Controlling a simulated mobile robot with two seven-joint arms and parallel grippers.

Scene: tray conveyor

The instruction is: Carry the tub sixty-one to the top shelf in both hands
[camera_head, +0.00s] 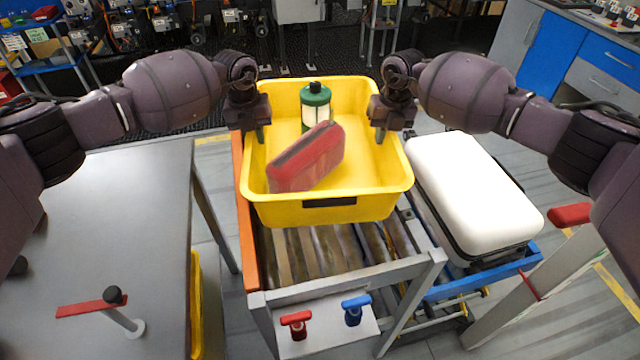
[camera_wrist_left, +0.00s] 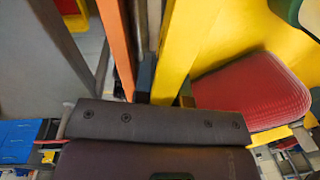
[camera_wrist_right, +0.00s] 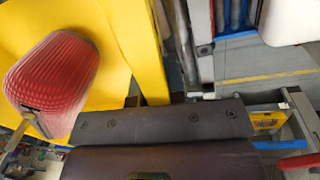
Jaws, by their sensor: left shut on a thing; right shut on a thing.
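The yellow tub (camera_head: 370,208) sits in the middle of the head view, over the roller conveyor. It holds a red pouch (camera_head: 308,160) and a green bottle with a white label (camera_head: 316,104). No number on the tub is readable; a dark plate shows on its near wall. My left gripper (camera_head: 260,133) is shut on the tub's left rim. My right gripper (camera_head: 380,133) is shut on its right rim. The tub wall (camera_wrist_left: 183,45) runs to the jaws in the left wrist view, and the other wall (camera_wrist_right: 143,50) does so in the right wrist view. The tub looks roughly level; whether it touches the rollers is hidden.
The conveyor rollers (camera_head: 318,250) lie below, with an orange side rail (camera_head: 247,230) at left. A white case (camera_head: 470,190) lies close at right. A grey table (camera_head: 100,230) stands at left. Red (camera_head: 296,320) and blue (camera_head: 355,304) handles are in front. No top shelf is identifiable.

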